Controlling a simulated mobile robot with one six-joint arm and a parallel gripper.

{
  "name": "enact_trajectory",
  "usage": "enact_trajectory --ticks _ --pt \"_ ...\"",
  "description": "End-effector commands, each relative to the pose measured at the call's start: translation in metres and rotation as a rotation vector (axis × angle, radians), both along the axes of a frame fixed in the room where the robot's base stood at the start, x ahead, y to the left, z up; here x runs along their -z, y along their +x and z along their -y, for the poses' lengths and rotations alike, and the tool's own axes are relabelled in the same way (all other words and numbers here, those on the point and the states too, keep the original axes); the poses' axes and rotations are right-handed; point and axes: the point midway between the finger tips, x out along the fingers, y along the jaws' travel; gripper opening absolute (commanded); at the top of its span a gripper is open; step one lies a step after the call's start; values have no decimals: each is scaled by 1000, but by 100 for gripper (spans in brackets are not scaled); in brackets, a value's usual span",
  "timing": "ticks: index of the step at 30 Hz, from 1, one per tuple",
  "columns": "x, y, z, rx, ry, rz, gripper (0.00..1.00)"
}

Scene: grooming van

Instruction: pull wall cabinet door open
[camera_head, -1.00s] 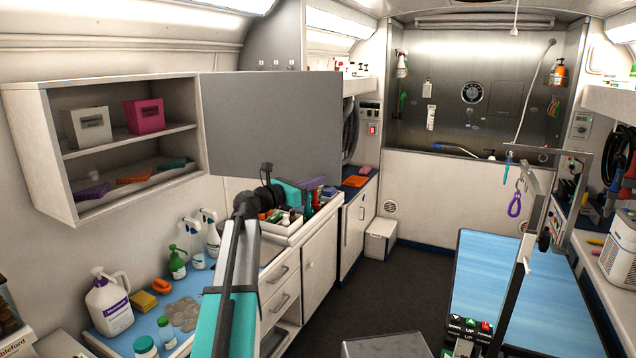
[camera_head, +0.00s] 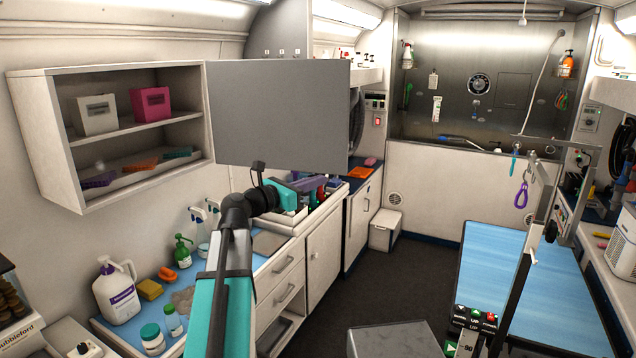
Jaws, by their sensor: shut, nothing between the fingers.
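The wall cabinet (camera_head: 48,135) is at the left, with its shelves exposed. Its flat grey door (camera_head: 280,110) stands swung wide open, reaching out from the cabinet's right side. No handle shows on the face I see. My gripper (camera_head: 296,194) is below the door's lower edge, in front of the counter, and appears apart from the door. It is shut and empty; its fingertips are small and hard to make out against the clutter behind.
White and pink boxes (camera_head: 150,103) and coloured brushes sit on the shelves. Bottles, such as a large white jug (camera_head: 117,292), crowd the counter below. A blue-topped grooming table (camera_head: 520,275) stands at right. Dark floor (camera_head: 405,275) between is partly clear.

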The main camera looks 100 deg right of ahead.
Motion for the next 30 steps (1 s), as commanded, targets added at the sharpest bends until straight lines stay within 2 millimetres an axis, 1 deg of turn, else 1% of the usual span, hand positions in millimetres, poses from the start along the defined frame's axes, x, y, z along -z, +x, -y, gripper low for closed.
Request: enact_trajectory --ticks 1,6,12,17,30 --pt "2 2 -8 -1 -2 0 0" --pt "2 9 -24 -1 1 1 0" --pt "1 15 -36 -2 0 1 0" --pt "0 16 -39 -2 1 1 0" --pt "0 17 -38 -3 1 1 0"
